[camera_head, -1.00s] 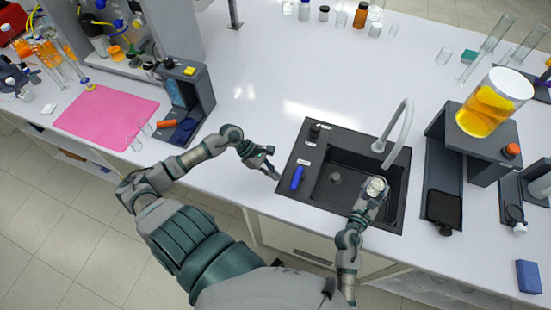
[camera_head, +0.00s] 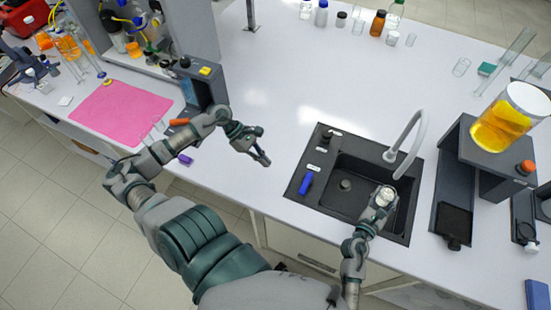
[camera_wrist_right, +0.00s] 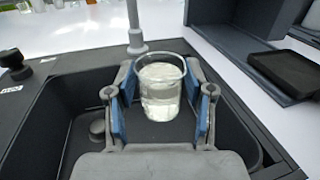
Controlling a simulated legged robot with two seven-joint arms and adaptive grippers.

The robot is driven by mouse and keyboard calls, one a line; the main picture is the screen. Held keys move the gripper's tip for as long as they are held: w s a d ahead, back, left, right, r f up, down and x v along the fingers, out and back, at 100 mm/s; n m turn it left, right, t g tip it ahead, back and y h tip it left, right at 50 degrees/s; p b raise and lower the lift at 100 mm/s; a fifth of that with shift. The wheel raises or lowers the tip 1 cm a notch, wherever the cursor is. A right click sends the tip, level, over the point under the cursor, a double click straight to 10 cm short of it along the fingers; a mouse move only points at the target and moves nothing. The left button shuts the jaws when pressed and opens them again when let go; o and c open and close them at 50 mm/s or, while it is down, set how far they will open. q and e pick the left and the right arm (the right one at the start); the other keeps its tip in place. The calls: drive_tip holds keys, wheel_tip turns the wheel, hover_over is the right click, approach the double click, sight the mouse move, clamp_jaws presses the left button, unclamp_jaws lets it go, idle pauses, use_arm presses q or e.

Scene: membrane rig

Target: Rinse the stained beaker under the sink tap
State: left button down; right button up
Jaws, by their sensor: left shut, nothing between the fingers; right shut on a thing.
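The beaker (camera_wrist_right: 161,88) is clear glass in the right wrist view, upright, with pale, nearly clear liquid in it; I see no clear stain. My right gripper (camera_wrist_right: 160,110) is shut on the beaker, a blue-padded finger on each side, over the sink basin (camera_head: 357,196). In the head view the beaker (camera_head: 387,191) shows small at the gripper (camera_head: 384,197). The curved grey tap (camera_head: 408,140) stands behind the basin; its base (camera_wrist_right: 136,40) is behind the beaker. My left gripper (camera_head: 262,160) is shut and empty, above the bench left of the sink.
A black knob (camera_head: 326,137) and a blue handle (camera_head: 306,182) are on the sink's left deck. A dark stand with a yellow-orange vessel (camera_head: 505,118) is at right. A pink mat (camera_head: 122,112) lies at left. Bench behind the sink is mostly clear.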

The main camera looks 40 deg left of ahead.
drive_tip(key=shift+s+d+p, duration=0.25)
drive_tip(key=shift+s+d, duration=0.1)
drive_tip(key=shift+s, duration=0.35)
drive_tip(key=shift+s+d+p, duration=0.2)
drive_tip(key=shift+s+d, duration=0.1)
drive_tip(key=shift+s, duration=0.35)
drive_tip(key=shift+s+d+p, duration=0.1)
drive_tip(key=shift+s+d, duration=0.25)
drive_tip(key=shift+s, duration=0.4)
drive_tip(key=shift+s+d+p, duration=0.15)
drive_tip(key=shift+s+d, duration=0.25)
drive_tip(key=shift+s, duration=0.35)
drive_tip(key=shift+s+d+p, duration=0.1)
drive_tip(key=shift+s+d, duration=0.25)
drive_tip(key=shift+s, duration=0.4)
drive_tip(key=shift+r, duration=0.1)
drive_tip(key=shift+s+d+r+p, duration=0.3)
drive_tip(key=shift+s+r+p, duration=0.45)
drive_tip(key=shift+p, duration=0.15)
drive_tip(key=s, duration=0.1)
drive_tip(key=s+d+r+p, duration=0.1)
drive_tip(key=s+r+p, duration=0.1)
drive_tip(key=shift+d+r, duration=0.2)
drive_tip(key=shift+d, duration=0.05)
drive_tip(key=shift+s+f, duration=0.1)
